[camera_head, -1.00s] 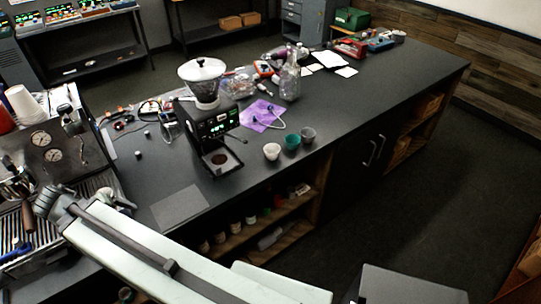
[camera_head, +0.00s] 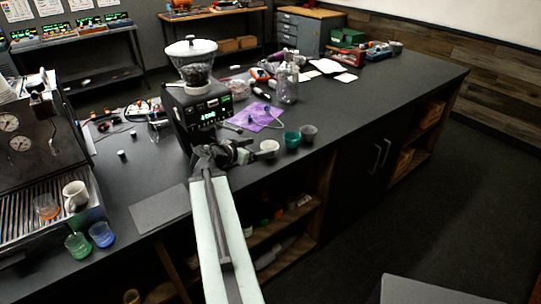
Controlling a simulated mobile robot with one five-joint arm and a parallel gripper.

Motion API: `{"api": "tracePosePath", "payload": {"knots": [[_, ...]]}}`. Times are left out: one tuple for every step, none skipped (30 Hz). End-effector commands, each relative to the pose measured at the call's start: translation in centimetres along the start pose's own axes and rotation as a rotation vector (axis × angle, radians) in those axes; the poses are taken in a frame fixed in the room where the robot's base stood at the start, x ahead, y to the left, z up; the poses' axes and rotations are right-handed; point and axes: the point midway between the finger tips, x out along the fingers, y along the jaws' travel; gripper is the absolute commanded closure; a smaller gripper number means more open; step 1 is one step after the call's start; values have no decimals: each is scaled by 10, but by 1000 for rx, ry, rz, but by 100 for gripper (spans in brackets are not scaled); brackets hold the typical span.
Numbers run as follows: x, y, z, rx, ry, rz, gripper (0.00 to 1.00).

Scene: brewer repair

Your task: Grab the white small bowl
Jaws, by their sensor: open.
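The white small bowl (camera_head: 268,149) stands on the dark counter near its front edge, left of a teal cup (camera_head: 292,140) and a grey cup (camera_head: 308,133). My gripper (camera_head: 247,154) is at the left of the bowl, very close to it. Part of the bowl's left side is hidden by the gripper, and I cannot tell whether they touch. The gripper's fingers are small and dark here; it is open, and the bowl stands on the counter.
A coffee grinder (camera_head: 196,100) stands right behind my gripper. The espresso machine (camera_head: 38,150) is at left with a green glass (camera_head: 78,245) and a blue glass (camera_head: 102,234). The counter at right is clear.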

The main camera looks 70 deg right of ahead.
Motion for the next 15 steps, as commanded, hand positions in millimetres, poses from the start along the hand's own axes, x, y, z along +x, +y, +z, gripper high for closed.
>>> {"api": "tracePosePath", "payload": {"knots": [[6, 1, 2, 0, 0, -2, 14], [9, 2, 3, -1, 0, -4, 14], [13, 2, 3, -1, 0, -9, 14], [16, 2, 3, -2, 1, -10, 14], [18, 2, 3, -2, 0, -10, 14], [18, 2, 2, -2, 0, -11, 14], [18, 2, 2, -3, 0, -12, 14], [18, 2, 3, -3, 0, -12, 14], [21, 2, 4, -3, 0, -11, 14], [24, 2, 4, -3, 0, -11, 14], [28, 2, 6, -3, 0, -11, 14], [34, 2, 7, -3, 0, -11, 14], [40, 3, 8, -3, -1, -11, 14], [45, 3, 9, -3, -1, -10, 14], [53, 4, 10, -3, -1, -10, 14]]}}
